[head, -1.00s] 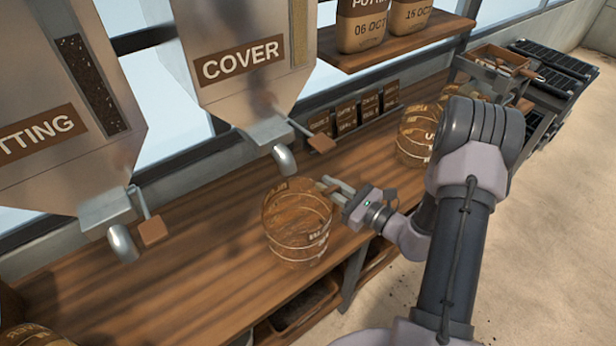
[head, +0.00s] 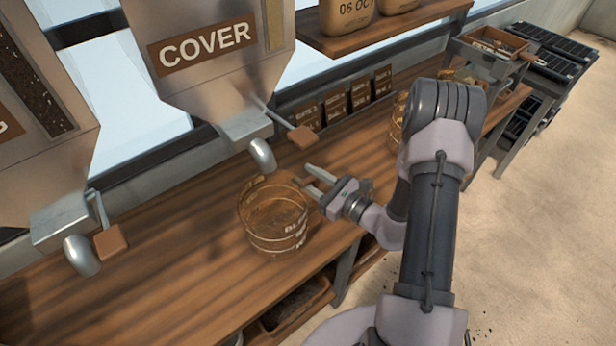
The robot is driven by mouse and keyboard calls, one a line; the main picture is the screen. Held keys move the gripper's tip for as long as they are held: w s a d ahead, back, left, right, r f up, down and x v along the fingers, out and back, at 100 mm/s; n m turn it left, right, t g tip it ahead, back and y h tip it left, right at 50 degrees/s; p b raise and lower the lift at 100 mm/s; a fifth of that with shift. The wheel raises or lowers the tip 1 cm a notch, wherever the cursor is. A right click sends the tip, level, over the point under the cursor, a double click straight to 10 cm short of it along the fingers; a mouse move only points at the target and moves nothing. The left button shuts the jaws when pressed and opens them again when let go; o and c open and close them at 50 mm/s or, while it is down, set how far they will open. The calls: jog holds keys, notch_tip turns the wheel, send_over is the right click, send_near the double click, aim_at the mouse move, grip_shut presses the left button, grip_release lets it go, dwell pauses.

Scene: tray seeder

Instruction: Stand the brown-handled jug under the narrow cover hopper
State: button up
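The clear jug (head: 275,232) with white lettering stands upright on the wooden bench. Its brown handle (head: 300,182) is on the right, close to my gripper's fingertips. The narrow hopper labelled COVER (head: 215,70) hangs above, with a metal spout (head: 262,154) and a brown-ended lever (head: 301,138). In the head view the spout's end is just above the jug's back rim; I cannot tell the exact depth alignment. My gripper (head: 311,179) is at the jug's right with its fingers spread apart, so it looks open. Whether a finger touches the handle is unclear.
Another hopper (head: 45,130) with its own spout (head: 82,255) is at the left. A second jug (head: 398,130) is partly hidden behind my arm. Seed packets (head: 335,103) stand along the back. The bench (head: 150,290) left of the jug is clear.

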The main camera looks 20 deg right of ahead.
jog(key=p+v, duration=0.2)
jog(key=v, duration=1)
dwell(0.3)
